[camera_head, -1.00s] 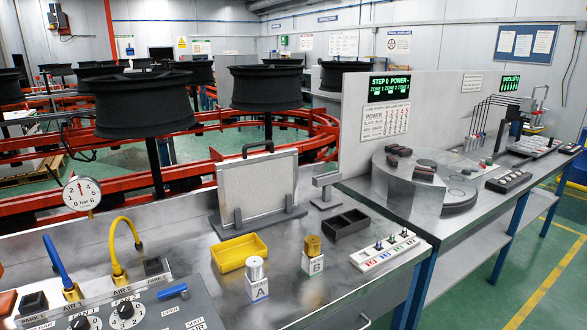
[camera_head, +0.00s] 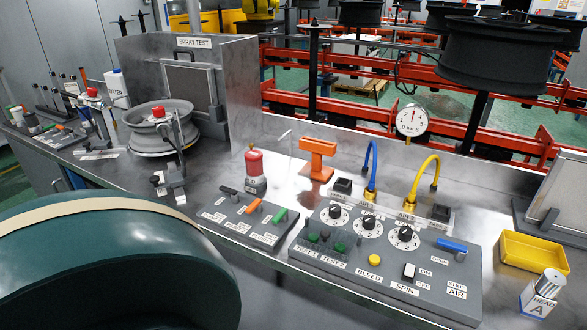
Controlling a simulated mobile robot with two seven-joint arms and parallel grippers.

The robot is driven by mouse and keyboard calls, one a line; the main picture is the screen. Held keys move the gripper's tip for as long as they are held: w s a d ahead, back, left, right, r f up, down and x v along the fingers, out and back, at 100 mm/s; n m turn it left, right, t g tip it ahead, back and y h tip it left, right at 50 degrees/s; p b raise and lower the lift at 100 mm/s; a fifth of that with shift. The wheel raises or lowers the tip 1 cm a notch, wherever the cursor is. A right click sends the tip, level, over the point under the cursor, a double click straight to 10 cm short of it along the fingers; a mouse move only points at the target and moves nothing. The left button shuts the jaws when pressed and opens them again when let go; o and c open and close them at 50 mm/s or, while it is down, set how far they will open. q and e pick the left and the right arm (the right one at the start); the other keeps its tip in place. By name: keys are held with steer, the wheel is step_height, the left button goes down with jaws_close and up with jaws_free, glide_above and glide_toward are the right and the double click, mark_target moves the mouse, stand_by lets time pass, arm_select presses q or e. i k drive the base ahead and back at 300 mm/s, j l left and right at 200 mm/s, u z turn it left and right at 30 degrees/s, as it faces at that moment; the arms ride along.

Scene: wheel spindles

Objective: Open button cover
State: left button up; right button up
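The grey control panel (camera_head: 335,262) lies on the bench in the middle of the view. It has three black dials, dark green buttons (camera_head: 325,239) marked TEST 1 and TEST 2, a yellow BLEED button (camera_head: 375,260), a SPIN rocker switch (camera_head: 408,271) and a blue lever (camera_head: 452,245). A small black box (camera_head: 343,186) stands behind the panel by the blue hose, and another black box (camera_head: 440,212) by the yellow hose. I cannot tell which part is the button cover, or whether any cover is open. Neither gripper is in view.
A large dark green rounded surface (camera_head: 130,255) blocks the lower left; I cannot tell what it is. Left of the panel stand a red-topped device (camera_head: 255,172) and a switch strip (camera_head: 243,219). An orange stand (camera_head: 318,158) is behind. A yellow tray (camera_head: 535,252) lies right.

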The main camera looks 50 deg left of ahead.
mark_target(325, 234)
steer(key=k+j+u, duration=0.1)
steer(key=u, duration=1.1)
